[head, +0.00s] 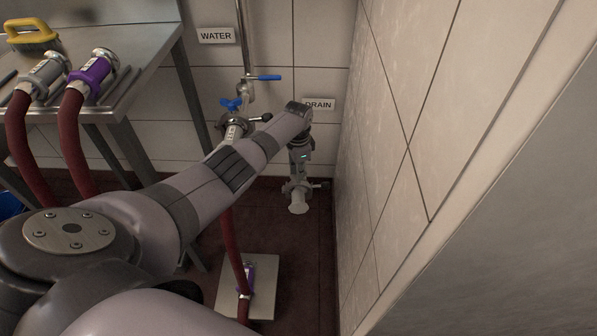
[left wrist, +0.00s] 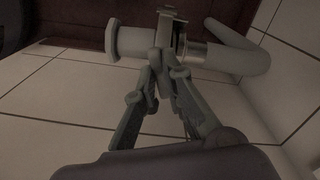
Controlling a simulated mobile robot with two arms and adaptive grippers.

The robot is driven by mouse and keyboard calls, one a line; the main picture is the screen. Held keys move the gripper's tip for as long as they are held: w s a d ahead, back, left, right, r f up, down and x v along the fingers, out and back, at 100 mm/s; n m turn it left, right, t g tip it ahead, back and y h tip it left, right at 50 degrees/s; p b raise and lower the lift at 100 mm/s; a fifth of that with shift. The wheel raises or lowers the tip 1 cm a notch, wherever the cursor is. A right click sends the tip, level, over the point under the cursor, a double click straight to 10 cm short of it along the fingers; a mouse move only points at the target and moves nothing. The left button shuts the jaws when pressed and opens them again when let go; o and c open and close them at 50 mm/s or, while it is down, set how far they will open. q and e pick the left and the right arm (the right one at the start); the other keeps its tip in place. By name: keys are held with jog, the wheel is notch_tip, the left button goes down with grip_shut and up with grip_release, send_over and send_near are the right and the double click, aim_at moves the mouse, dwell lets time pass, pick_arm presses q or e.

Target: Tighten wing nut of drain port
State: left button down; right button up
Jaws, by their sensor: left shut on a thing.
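The drain port (head: 299,206) is a pale pipe with a flanged mouth, low by the wall corner under the DRAIN sign. In the left wrist view the drain port (left wrist: 125,41) lies across the top, with a metal clamp (left wrist: 178,28) around it. My left gripper (head: 299,178) reaches down onto the port from above. In the left wrist view its fingers (left wrist: 163,66) meet at the clamp's lower side, shut on the wing nut, which they mostly hide. My right gripper is not in view.
The tiled wall (head: 385,130) stands close on the right. A steel table (head: 150,75) at left holds two hose ends, grey (head: 45,72) and purple (head: 93,70), and a yellow-handled brush (head: 32,33). Water valves (head: 262,77) are behind my arm. A pale plate (head: 265,275) lies on the floor.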

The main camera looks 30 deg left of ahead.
pick_arm(q)
jog(key=shift+m, duration=2.1)
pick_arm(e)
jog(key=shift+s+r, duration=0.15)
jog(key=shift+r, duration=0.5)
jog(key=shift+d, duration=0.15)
pick_arm(q)
jog(key=c, duration=1.7)
grip_release()
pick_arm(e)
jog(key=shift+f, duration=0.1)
